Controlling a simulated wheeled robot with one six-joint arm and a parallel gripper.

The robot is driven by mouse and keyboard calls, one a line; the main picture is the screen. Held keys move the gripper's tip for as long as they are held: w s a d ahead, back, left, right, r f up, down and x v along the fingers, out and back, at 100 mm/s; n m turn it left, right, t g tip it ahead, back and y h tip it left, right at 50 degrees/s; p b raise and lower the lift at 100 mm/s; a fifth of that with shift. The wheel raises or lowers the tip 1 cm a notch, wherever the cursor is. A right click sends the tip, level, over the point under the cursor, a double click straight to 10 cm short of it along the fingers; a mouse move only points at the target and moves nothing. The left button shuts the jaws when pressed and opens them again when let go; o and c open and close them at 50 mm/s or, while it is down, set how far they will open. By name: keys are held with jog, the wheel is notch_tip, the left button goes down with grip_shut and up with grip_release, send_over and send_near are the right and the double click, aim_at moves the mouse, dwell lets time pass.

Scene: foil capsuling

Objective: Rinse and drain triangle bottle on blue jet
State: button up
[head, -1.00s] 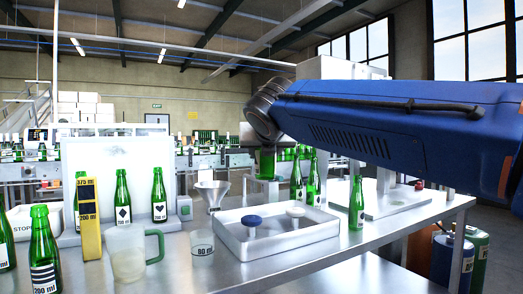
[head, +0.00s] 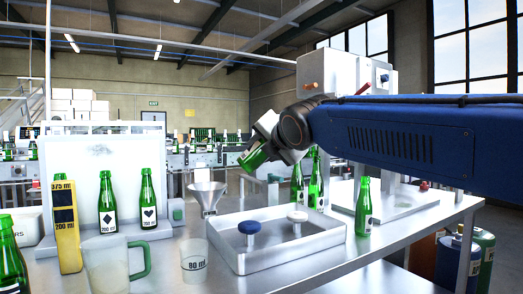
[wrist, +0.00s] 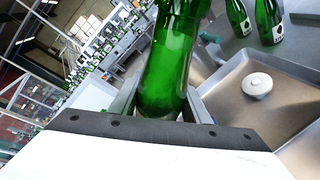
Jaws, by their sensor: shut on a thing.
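My gripper (head: 264,146) is shut on a green glass bottle (head: 252,158) and holds it tilted in the air, above and behind the rinse tray (head: 277,256). In the wrist view the bottle (wrist: 168,70) sits between the jaws (wrist: 163,105). No triangle label can be seen on it; its neck is out of the wrist view. The blue jet (head: 249,228) stands at the left in the tray, with nothing on it. The white jet (head: 297,216) stands to its right and also shows in the wrist view (wrist: 258,84).
A metal funnel (head: 207,196), an 80 ml cup (head: 195,262), a handled jug (head: 106,266) and a yellow gauge (head: 66,228) stand left of the tray. Labelled green bottles stand by the white panel (head: 78,180). Another bottle (head: 363,207) stands right of the tray.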

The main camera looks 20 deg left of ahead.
jog(key=m+t, duration=0.3)
jog(key=m, duration=0.7)
jog(key=m+t, duration=0.3)
jog(key=m, duration=0.6)
jog(key=m+t, duration=0.3)
jog(key=m, duration=0.7)
jog(key=shift+m+h, duration=0.3)
